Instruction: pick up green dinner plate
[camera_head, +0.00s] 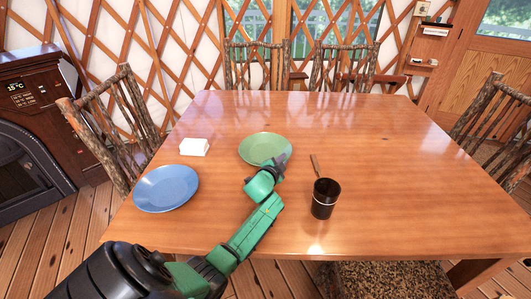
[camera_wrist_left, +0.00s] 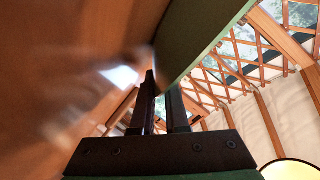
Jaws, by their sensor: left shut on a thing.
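The green dinner plate (camera_head: 262,148) is at the middle of the wooden table (camera_head: 360,140). My left gripper (camera_head: 282,160) reaches over the table from the front and is shut on the plate's near right rim. In the left wrist view the dark green plate (camera_wrist_left: 192,38) runs down to between the two dark fingers (camera_wrist_left: 162,98). The plate looks level and at or very near the tabletop; I cannot tell whether it touches. The gripper hides part of its rim. My right gripper is not in view.
A blue plate (camera_head: 166,188) and a white block (camera_head: 194,147) are to the left. A black cup (camera_head: 325,198) stands right of my left forearm, with a thin brown stick-like item (camera_head: 315,164) behind it. Chairs surround the table. The table's right side is clear.

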